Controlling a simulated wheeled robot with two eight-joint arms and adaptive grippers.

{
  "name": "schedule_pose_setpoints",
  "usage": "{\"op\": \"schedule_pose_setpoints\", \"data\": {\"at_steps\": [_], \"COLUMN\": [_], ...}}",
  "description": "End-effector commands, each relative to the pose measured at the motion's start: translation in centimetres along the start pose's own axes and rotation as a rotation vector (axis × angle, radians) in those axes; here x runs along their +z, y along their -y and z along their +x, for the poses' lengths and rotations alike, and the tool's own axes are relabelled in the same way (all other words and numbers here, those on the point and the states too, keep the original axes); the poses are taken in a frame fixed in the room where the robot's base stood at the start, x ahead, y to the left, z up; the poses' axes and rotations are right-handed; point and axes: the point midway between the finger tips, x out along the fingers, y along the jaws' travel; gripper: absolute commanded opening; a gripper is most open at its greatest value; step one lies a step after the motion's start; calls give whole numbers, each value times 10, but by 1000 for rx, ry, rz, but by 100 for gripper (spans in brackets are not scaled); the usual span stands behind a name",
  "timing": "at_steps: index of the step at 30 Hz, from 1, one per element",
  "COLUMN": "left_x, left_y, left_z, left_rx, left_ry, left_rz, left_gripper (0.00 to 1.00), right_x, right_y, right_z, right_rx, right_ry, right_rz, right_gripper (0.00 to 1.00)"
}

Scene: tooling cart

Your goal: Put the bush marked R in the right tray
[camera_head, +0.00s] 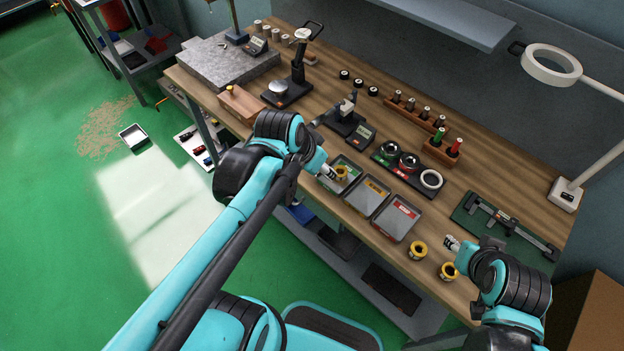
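Three shallow grey trays stand in a row at the bench's front edge: one with a green label (352,163), one with a yellow label (367,196) and one with a red label (397,219). A brass-coloured bush (342,173) is at the tip of my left gripper (335,173), over or in the green-label tray. Whether the fingers grip it is too small to tell. Two more bushes, one nearer the trays (417,250) and one farther right (449,271), stand on the bench. My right gripper (452,243) is just above and between them, apparently empty. No letters are readable on the bushes.
Behind the trays lies a dark holder with round gauges (408,163). A caliper on a green mat (505,225) lies to the right, near the magnifier lamp base (565,195). A height-gauge stand (290,88) and granite plate (220,65) are at the left.

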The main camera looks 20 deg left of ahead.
Motion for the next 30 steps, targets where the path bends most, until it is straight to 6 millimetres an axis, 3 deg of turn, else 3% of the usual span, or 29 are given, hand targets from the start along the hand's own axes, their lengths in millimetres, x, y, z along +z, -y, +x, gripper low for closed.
{"op": "schedule_pose_setpoints", "data": {"at_steps": [3, 9, 30], "left_x": [28, 55, 60], "left_y": [-11, -16, -17], "left_z": [-13, -20, -20], "left_rx": [-62, -118, -128], "left_ry": [-50, -124, -142], "left_rz": [-111, -241, -271], "left_gripper": [45, 45, 45], "right_x": [0, 0, 1], "right_y": [0, 0, 0], "right_z": [0, 0, 1], "right_rx": [0, 0, 0], "right_ry": [0, 0, 0], "right_rz": [0, 0, 0], "right_gripper": [40, 40, 40]}}
